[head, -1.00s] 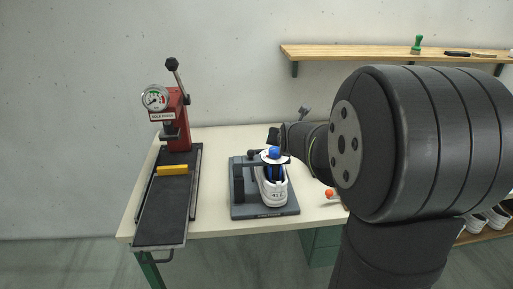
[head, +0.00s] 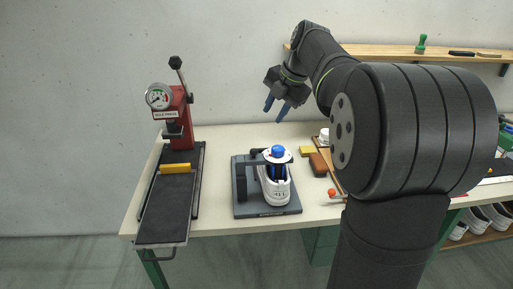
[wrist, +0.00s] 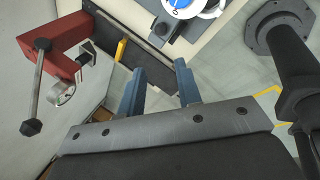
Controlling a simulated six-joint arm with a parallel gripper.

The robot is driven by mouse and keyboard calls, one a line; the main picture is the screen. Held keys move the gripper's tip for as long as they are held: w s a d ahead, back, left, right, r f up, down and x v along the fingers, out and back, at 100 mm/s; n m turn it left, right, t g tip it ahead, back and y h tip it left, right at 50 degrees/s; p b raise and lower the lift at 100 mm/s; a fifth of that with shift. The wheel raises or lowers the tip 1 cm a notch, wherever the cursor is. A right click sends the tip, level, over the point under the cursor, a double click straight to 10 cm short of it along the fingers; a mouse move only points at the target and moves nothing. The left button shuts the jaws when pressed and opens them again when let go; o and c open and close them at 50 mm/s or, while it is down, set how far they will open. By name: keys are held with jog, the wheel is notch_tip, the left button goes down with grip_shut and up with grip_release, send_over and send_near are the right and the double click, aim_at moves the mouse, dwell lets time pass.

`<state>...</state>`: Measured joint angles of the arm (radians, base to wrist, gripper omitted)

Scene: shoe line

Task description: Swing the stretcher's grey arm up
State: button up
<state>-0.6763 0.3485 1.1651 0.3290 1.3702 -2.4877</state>
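The shoe stretcher stands on the bench on its dark base plate (head: 243,208). Its grey arm (head: 256,160) lies about level, from the post on the left toward the shoe. A blue knob (head: 278,151) on a white disc sits above the white shoe (head: 276,190). In the wrist view the blue knob (wrist: 180,3) is cut off at the top edge. My gripper (head: 275,107) is above the stretcher, clear of it, with its blue fingers apart and nothing between them. Its open fingers also show in the wrist view (wrist: 160,80).
A red sole press (head: 175,122) with a gauge, a lever and a yellow block (head: 174,169) stands on the left. A brown brush (head: 318,164), a yellow block (head: 306,150) and an orange-red ball (head: 332,192) lie right of the stretcher. A shelf (head: 385,52) runs behind.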

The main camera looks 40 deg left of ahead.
aim_at(255, 150)
jog(key=x, duration=1.6)
jog(key=shift+f, duration=0.25)
jog(key=shift+c, duration=0.4)
grip_shut()
